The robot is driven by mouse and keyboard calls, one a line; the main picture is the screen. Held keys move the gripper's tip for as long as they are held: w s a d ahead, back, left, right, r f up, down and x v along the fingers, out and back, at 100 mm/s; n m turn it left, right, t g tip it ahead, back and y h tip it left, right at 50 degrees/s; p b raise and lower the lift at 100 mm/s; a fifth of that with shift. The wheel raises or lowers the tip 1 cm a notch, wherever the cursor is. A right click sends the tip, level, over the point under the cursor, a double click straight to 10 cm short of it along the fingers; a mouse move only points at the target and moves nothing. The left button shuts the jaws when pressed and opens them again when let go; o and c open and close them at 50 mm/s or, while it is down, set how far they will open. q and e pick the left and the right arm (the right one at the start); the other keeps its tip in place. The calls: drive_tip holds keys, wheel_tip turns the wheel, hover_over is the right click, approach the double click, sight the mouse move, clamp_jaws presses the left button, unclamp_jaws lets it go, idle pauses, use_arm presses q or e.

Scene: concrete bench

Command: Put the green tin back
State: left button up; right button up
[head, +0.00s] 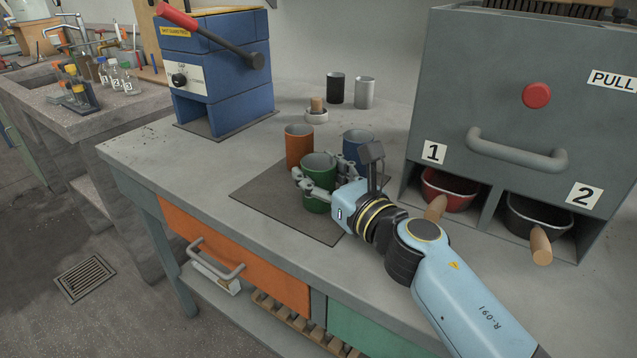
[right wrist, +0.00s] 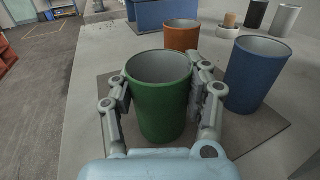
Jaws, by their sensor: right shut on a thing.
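The green tin (head: 318,168) is an open, upright cylinder over the dark mat (head: 265,197) on the bench. My right gripper (head: 318,186) is shut on it, with fingers on both sides. In the right wrist view the green tin (right wrist: 160,98) fills the space between the fingers of my right gripper (right wrist: 160,92). I cannot tell whether its base touches the mat. An orange tin (head: 299,146) stands just behind it, and a blue tin (head: 358,142) stands to its right, partly behind my gripper. My left gripper is not in view.
A black cup (head: 335,88), a grey cup (head: 364,92) and a small white dish with a cork-like piece (head: 316,110) stand farther back. A blue press (head: 218,80) is at the left. A grey cabinet (head: 480,90) holding red and black pans stands at the right.

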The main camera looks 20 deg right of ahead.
drive_tip(key=shift+r, duration=0.15)
drive_tip(key=shift+f, duration=0.25)
drive_tip(key=o, duration=1.4)
drive_tip(key=shift+r, duration=0.1)
drive_tip(key=shift+r, duration=0.15)
drive_tip(key=b+v, duration=0.1)
drive_tip(key=v, duration=1.1)
